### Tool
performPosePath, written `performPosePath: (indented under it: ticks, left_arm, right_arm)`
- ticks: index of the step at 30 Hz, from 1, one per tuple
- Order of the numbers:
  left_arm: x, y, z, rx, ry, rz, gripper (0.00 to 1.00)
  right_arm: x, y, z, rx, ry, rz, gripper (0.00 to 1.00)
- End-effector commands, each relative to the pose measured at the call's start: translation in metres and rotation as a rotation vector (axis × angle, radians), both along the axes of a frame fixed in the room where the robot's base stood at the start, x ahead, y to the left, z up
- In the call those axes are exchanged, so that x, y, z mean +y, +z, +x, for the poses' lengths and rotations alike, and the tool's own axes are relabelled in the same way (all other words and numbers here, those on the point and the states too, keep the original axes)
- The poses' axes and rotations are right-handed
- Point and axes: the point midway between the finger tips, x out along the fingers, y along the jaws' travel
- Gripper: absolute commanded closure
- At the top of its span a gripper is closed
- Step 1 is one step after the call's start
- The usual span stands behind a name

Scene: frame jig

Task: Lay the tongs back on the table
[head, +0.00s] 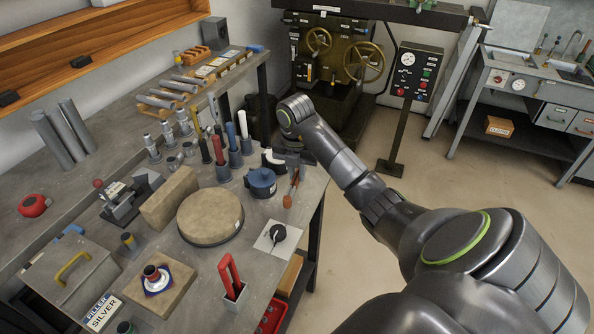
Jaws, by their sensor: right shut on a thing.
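My right arm reaches in from the lower right, and its gripper (291,163) is over the right edge of the workbench. The gripper is shut on the tongs (292,188), which show as an orange-brown, narrow shape just below the fingers. The rest of the tongs is hidden or too small to make out. I cannot tell whether they touch the table (300,205). My left gripper is not in view.
A blue lidded pot (261,182) stands just left of the gripper. A round brown block (210,215), a white plate with a black knob (277,234) and a holder with red handles (231,277) are nearby. Upright tools crowd the bench behind.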

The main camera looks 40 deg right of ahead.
Motion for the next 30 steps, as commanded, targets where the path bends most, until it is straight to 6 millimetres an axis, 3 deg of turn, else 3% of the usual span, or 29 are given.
performPosePath:
  ticks: [18,30]
  left_arm:
    - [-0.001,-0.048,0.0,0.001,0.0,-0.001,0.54]
    - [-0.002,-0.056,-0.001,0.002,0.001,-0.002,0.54]
  right_arm:
    - [0.0,-0.064,0.0,0.0,0.0,0.001,1.0]
    - [0.0,-0.074,0.0,-0.001,-0.001,0.001,1.0]
